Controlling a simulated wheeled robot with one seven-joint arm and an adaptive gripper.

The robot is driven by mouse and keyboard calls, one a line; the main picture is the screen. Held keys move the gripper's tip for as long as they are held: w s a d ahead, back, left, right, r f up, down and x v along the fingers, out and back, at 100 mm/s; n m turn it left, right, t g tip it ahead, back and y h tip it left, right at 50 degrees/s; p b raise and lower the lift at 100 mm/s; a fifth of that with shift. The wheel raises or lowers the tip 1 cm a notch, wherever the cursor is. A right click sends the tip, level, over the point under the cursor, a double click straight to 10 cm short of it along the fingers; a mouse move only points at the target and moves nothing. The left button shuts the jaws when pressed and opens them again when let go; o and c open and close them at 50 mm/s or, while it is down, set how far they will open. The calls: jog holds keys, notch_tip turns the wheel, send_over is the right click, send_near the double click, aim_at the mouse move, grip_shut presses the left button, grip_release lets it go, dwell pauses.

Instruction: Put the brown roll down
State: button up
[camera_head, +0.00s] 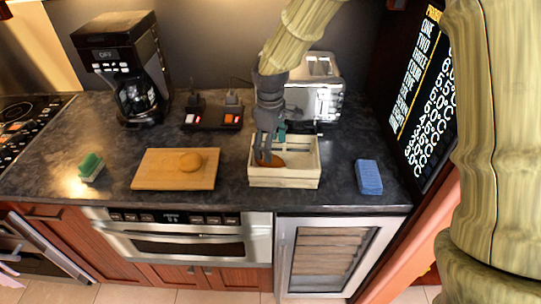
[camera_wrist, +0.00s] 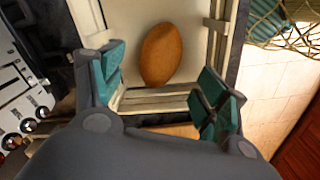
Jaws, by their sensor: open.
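The brown roll (camera_wrist: 161,55) lies on the floor of a cream wooden crate, between and beyond my open fingers in the wrist view. In the head view the roll (camera_head: 273,161) is partly hidden behind my gripper (camera_head: 266,155). My gripper (camera_wrist: 160,95) is open, with teal finger pads apart and not touching the roll in the wrist view. The crate (camera_head: 284,182) stands on the dark counter in front of the toaster, and its slatted wall (camera_wrist: 160,101) shows below the roll in the wrist view.
A blue sponge (camera_head: 368,177) lies to the right. A green sponge (camera_head: 91,167), coffee maker (camera_head: 128,70), toaster (camera_head: 325,95) and switch panel (camera_head: 213,118) are also on the counter (camera_head: 237,160).

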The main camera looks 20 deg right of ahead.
jog(key=shift+r+b, duration=0.4)
jog(key=shift+r, duration=2.4)
